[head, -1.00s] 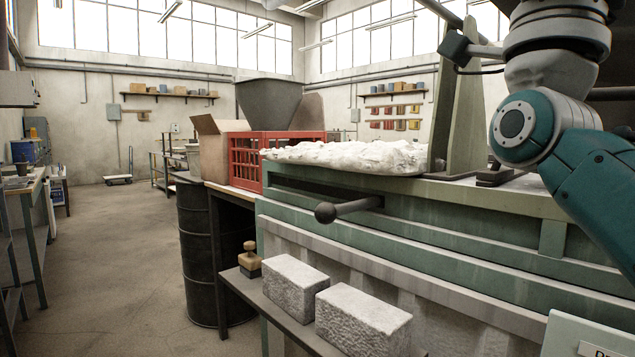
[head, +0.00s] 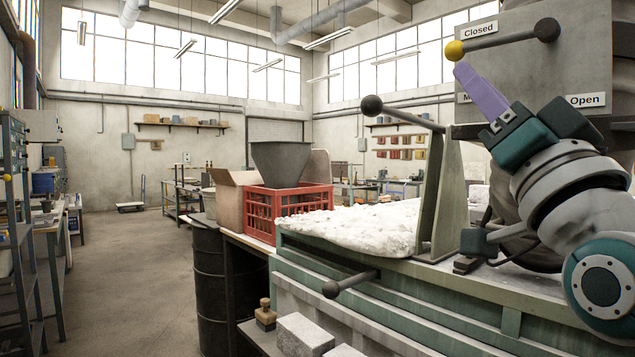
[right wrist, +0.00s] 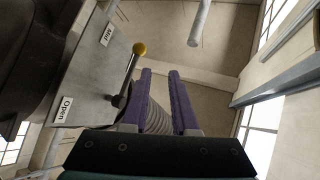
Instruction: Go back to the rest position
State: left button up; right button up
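My right gripper (head: 462,72) is raised in front of the grey control plate (head: 560,65), its purple fingers pointing up and left. In the right wrist view the two fingers (right wrist: 160,74) stand apart with nothing between them. A dark lever with a yellow knob (head: 454,50) sits on the plate, its knob near the "Closed" label (head: 479,29). In the head view the knob appears just beyond the fingertips. In the right wrist view the knob (right wrist: 139,48) is left of both fingers, not between them. I cannot tell the exact gap. My left gripper is not in view.
A green-grey machine bench (head: 480,290) with a white powdery heap (head: 370,228) lies below my right arm. A second lever with a black knob (head: 372,107) rises near it. A red crate (head: 290,212) and cardboard box (head: 230,200) stand behind. Floor (head: 120,270) at left is clear.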

pick_arm(q)
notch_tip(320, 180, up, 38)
jog(key=p, duration=3.4)
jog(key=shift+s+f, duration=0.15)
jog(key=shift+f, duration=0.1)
pick_arm(e)
jog(key=s+d+n+g+h, duration=0.1)
jog(key=s+n+g, duration=0.5)
jog(key=s+g, duration=1.6)
jog(key=s+h, duration=0.1)
jog(key=s, duration=0.7)
jog(key=shift+d+r+n+g, duration=0.3)
jog(key=shift+d+r+n, duration=0.05)
jog(key=shift+n, duration=0.05)
